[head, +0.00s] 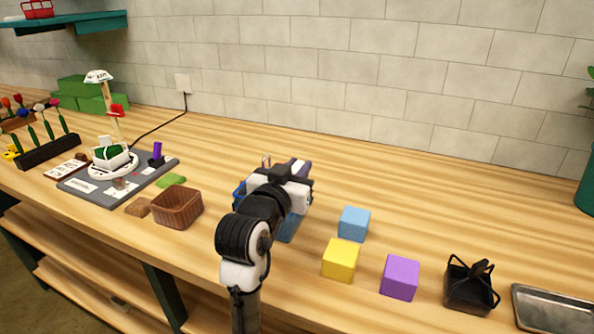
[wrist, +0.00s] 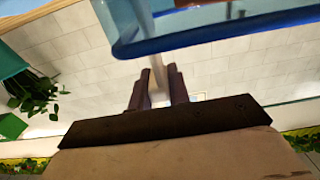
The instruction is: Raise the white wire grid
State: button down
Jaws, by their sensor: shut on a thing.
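My gripper (head: 297,171) is over the middle of the counter in the head view, largely behind my own wrist. In the wrist view its two dark fingers (wrist: 158,88) are closed on a thin pale bar (wrist: 155,66), which looks like part of the white wire grid. The rest of the grid is hidden or cut off, so its shape and height cannot be told. A clear container with a blue rim (wrist: 225,35) is close by in the wrist view. Blue parts (head: 287,229) show around my arm in the head view.
A blue cube (head: 354,224), a yellow cube (head: 341,260) and a purple cube (head: 400,278) stand right of my arm. A black wire-handled basket (head: 470,288) and metal tray (head: 553,309) are farther right. A brown basket (head: 177,209) stands left. The counter behind is clear.

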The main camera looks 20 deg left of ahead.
notch_tip(320, 180, up, 6)
jog(key=p, duration=0.3)
jog(key=shift+r, duration=0.25)
jog(key=shift+p, duration=0.3)
jog(key=c, duration=1.3)
grip_release()
jog(key=shift+s+f, duration=0.1)
jog(key=shift+s, duration=0.05)
jog(key=s+b, duration=0.3)
jog(key=s, duration=0.3)
jog(key=s+b, duration=0.3)
jog(key=s, duration=0.4)
jog(key=shift+s+a, duration=0.2)
jog(key=shift+s, duration=0.05)
